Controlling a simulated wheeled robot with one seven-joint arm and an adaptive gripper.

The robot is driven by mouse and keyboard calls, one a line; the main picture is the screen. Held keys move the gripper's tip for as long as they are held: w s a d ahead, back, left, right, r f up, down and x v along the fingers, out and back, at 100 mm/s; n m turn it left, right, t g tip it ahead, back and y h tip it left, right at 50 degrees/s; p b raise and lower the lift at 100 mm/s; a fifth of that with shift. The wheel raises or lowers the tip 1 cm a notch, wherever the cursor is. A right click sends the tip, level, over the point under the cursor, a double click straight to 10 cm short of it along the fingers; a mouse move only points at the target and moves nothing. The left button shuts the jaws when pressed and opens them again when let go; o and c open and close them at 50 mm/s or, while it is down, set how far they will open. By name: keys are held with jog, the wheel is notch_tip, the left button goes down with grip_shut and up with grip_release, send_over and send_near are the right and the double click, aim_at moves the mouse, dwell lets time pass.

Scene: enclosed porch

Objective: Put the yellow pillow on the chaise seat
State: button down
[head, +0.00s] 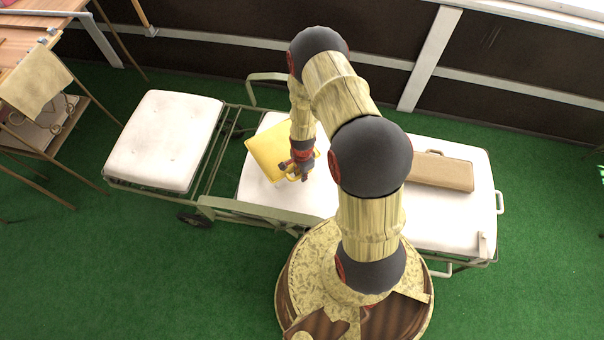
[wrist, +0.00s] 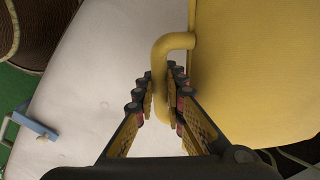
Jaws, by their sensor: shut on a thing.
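The yellow pillow (head: 272,146) is over the middle cushion of the chaise, left of my arm. In the wrist view the pillow (wrist: 262,65) fills the right side, and a yellow loop-shaped handle (wrist: 172,42) sticks out from its edge. My gripper (head: 301,171) is shut on this handle; its fingers (wrist: 163,90) stand on both sides of it. The chaise seat (head: 262,193) has a white cushion, which also shows in the wrist view (wrist: 95,85). I cannot tell whether the pillow touches the cushion. My arm hides part of the seat.
A brown case (head: 440,171) lies on the right part of the chaise. A separate white cushion (head: 165,138) is on the left, past an open stretch of green metal frame (head: 232,150). A wooden table with a cloth (head: 35,82) stands far left. Green floor is clear in front.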

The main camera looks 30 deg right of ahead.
jog(key=shift+f+b, duration=1.4)
jog(key=shift+f, duration=0.45)
jog(key=c, duration=1.8)
grip_release()
jog(key=shift+o, duration=0.7)
jog(key=o, duration=0.5)
jog(key=shift+r+p, duration=2.65)
jog(key=shift+r, duration=0.8)
